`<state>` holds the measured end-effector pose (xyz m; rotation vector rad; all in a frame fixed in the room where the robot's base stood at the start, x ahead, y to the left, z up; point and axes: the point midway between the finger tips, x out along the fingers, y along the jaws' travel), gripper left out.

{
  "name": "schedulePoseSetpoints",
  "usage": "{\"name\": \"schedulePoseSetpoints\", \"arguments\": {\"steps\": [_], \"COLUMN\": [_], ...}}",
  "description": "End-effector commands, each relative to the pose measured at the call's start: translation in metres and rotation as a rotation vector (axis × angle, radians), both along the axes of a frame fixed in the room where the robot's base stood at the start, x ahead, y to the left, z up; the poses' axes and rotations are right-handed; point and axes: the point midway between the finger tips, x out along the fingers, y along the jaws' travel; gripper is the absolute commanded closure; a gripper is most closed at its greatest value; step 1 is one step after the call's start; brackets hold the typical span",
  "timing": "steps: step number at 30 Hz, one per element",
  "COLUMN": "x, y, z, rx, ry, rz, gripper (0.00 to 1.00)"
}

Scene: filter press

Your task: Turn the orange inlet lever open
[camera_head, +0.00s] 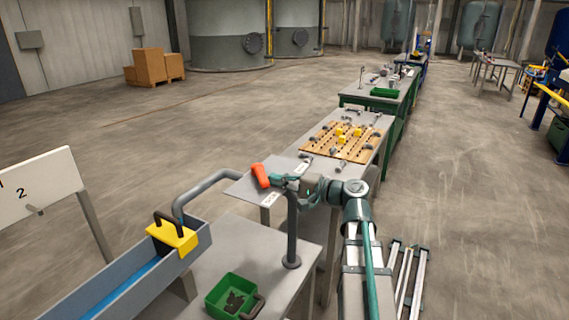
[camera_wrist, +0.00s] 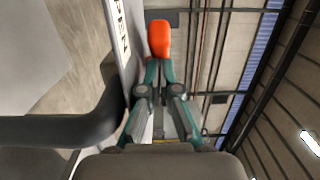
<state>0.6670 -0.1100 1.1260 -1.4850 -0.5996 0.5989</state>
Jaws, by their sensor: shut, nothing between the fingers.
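The orange inlet lever (camera_head: 260,175) stands tilted at the grey panel (camera_head: 246,188) in the head view. In the wrist view the lever (camera_wrist: 159,38) shows just beyond my fingertips. My gripper (camera_head: 274,180) is to the right of the lever, with its teal fingers shut and empty. In the wrist view the fingertips (camera_wrist: 158,66) meet at the lever's lower end; I cannot tell whether they touch it. A white label reading "OPEN" (camera_wrist: 121,28) is to the left of the lever in the wrist view. The lever's pivot is hidden.
A grey pipe (camera_head: 207,183) curves from the panel to a trough (camera_head: 205,238) with a yellow block (camera_head: 174,239). A post (camera_head: 292,225) stands below the panel. A green bin (camera_head: 226,303) sits on the table. A wooden pegboard (camera_head: 340,141) lies behind.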

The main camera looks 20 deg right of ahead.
Motion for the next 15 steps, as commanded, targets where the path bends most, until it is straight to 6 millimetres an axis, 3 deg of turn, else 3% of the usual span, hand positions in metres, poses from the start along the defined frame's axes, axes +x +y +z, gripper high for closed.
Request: {"name": "schedulePoseSetpoints", "arguments": {"steps": [15], "x": [-0.0040], "y": [0.0110], "z": [-0.0001], "rx": [0.001], "ry": [-0.001], "rz": [0.016], "gripper": [1.00]}}
